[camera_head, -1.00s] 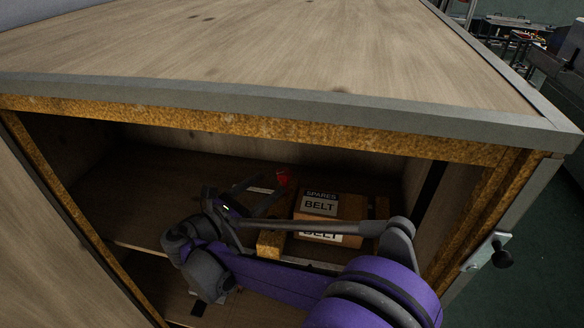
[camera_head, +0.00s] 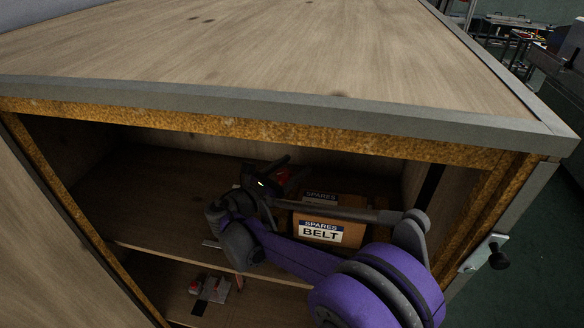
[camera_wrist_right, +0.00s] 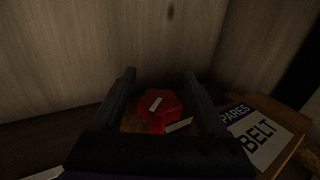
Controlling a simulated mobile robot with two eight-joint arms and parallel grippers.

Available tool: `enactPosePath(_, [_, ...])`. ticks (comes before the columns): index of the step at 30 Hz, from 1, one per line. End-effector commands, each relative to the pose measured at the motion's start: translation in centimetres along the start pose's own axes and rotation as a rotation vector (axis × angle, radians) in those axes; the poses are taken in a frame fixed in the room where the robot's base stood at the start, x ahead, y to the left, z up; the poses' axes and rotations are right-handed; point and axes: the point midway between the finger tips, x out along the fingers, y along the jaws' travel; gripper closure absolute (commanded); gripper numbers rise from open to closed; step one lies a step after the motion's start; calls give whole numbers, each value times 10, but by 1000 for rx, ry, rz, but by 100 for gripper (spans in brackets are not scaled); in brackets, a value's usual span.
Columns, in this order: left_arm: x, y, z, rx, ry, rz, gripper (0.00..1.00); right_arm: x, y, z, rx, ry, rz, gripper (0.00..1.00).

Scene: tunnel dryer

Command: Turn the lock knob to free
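A red knob-like part (camera_wrist_right: 158,106) with a white mark on top shows in the right wrist view, low between my right gripper's fingers; I cannot tell whether they touch it. Only a little red (camera_head: 283,175) shows in the head view, beside the gripper at the back of the cabinet's upper shelf. My right gripper (camera_head: 285,168) reaches into the cabinet. Its two fingers stand apart in the right wrist view (camera_wrist_right: 160,78), with nothing clearly clamped. The gripper and wrist hide most of the red part from the head. My left gripper is out of view.
Cardboard boxes labelled SPARES BELT (camera_head: 321,231) stand on the shelf just right of my gripper. Small red and grey parts (camera_head: 212,288) lie on the lower shelf. The cabinet's top edge (camera_head: 270,125) overhangs my arm. A black-knobbed latch (camera_head: 499,256) is on the right side.

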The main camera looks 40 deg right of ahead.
Motion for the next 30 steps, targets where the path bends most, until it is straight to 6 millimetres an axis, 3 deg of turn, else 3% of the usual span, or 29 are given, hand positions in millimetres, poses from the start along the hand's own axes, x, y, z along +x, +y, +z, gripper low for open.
enactPosePath(1, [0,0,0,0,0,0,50,0,0,0,0,0,0,35])
enactPosePath(12, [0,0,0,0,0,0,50,0,0,0,0,0,0,100])
enactPosePath(22, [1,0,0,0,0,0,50,0,1,0,0,0,46,100])
enactPosePath(30, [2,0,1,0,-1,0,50,0,4,0,0,0,215,100])
